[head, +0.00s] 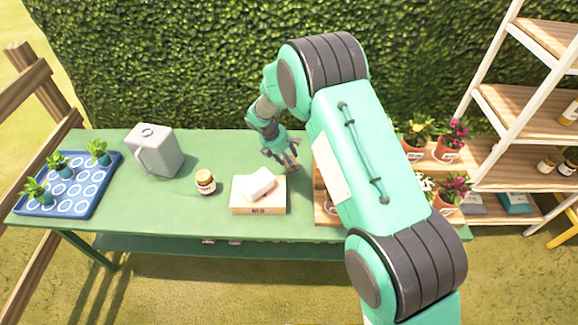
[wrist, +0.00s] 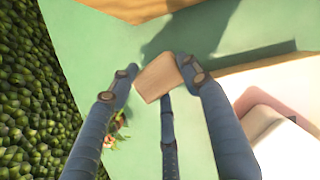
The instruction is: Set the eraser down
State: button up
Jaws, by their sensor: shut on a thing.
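The eraser (wrist: 157,78) is a small tan-brown block between the fingertips of my gripper (wrist: 160,82) in the wrist view. My gripper is shut on it, above the green table. In the head view my gripper (head: 283,158) points down over the back of the table (head: 115,150), behind and right of a cream box. The eraser is too small to make out clearly there.
A white block (head: 260,183) rests on the cream box (head: 258,208). A jar (head: 205,182), a grey watering can (head: 157,152) and a blue tray (head: 68,208) with several plants stand left. A wooden crate (head: 325,205) with potted flowers stands right. A hedge (head: 200,60) borders the back.

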jog(key=shift+f+b, duration=0.4)
jog(key=shift+f, duration=1.35)
jog(key=o, duration=1.2)
jog(key=p+v, duration=0.3)
jog(key=v, duration=0.9)
jog(key=shift+d, duration=0.1)
